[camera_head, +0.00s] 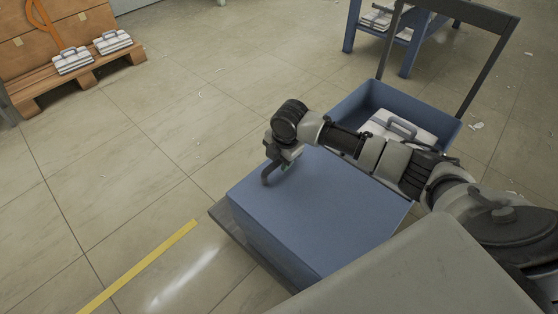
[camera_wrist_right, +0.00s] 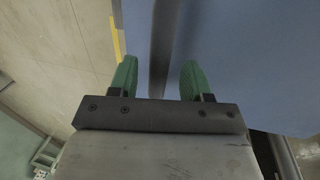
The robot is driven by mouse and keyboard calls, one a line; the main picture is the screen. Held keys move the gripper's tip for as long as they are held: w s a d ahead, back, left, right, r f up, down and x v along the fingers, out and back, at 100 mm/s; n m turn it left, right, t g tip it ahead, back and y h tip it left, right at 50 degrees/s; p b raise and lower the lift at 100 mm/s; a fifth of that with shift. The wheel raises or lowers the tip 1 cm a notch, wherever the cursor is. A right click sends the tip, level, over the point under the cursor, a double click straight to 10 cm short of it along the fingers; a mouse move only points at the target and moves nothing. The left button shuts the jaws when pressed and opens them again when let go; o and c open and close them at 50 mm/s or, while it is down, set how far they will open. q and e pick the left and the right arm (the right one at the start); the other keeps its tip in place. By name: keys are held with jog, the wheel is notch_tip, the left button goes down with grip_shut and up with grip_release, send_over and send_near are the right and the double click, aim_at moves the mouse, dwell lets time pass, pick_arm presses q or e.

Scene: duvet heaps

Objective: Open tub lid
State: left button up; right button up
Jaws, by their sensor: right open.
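The blue tub (camera_head: 268,240) stands on the low cart with its flat blue lid (camera_head: 325,205) lying closed on top. A dark curved bar (camera_head: 267,174), which looks like a handle, stands at the lid's far left edge. My right gripper (camera_head: 284,163) is at that edge, pointing down beside the bar. In the right wrist view, its two green fingers (camera_wrist_right: 159,75) are apart. A dark bar (camera_wrist_right: 164,40) runs between them, with the blue surface to the right. I cannot tell whether the fingers touch it. My left gripper is not in view.
An open blue bin (camera_head: 360,97) behind the tub holds a white packed bag (camera_head: 398,128). The cart's dark upright handle frame (camera_head: 490,68) rises behind it. A pallet (camera_head: 80,72) with white bags is at the upper left. Floor left of the cart is clear, with a yellow line (camera_head: 140,265).

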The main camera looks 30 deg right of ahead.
jog(key=shift+f, duration=0.4)
jog(key=shift+c, duration=0.5)
grip_shut()
jog(key=shift+w, duration=0.1)
jog(key=shift+r, duration=0.15)
